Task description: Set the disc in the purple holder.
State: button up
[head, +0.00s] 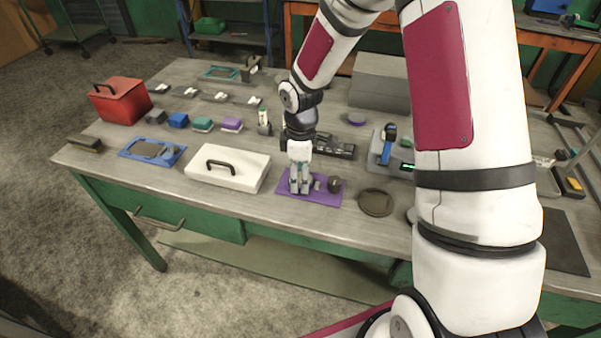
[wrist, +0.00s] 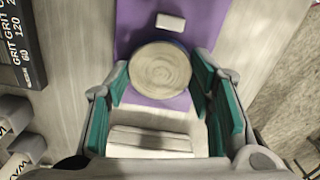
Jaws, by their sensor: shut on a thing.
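The purple holder (head: 330,197) is a flat purple plate near the front edge of the workbench. It also shows in the wrist view (wrist: 137,25). My gripper (head: 301,190) points down over the left part of this plate. In the wrist view, its teal-padded fingers (wrist: 160,76) are shut on a round, pale brown disc (wrist: 160,70) with a dark edge on its far side. The disc is over the purple plate; I cannot tell if it touches it. In the head view the fingers mostly hide the disc.
A white lidded box (head: 228,170) stands left, a dark round plate (head: 376,202) right. A black grit-marked rack (wrist: 20,45) lies behind. A blue plate (head: 152,151) is further left.

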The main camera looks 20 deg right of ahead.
jog(key=o, duration=1.6)
jog(key=shift+o, duration=0.2)
notch_tip(320, 180, up, 13)
jog(key=s+r+m+t+h, duration=0.15)
jog(key=s+r+m, duration=0.45)
jog(key=s+r, duration=0.65)
jog(key=s+r+m+t+y, duration=0.1)
jog(key=s+r+m+t, duration=0.2)
jog(key=s+m, duration=0.4)
jog(key=shift+s+d+r+p, duration=0.15)
jog(key=shift+s+r+p, duration=0.2)
jog(key=shift+s, duration=2.6)
jog(key=shift+y, duration=0.25)
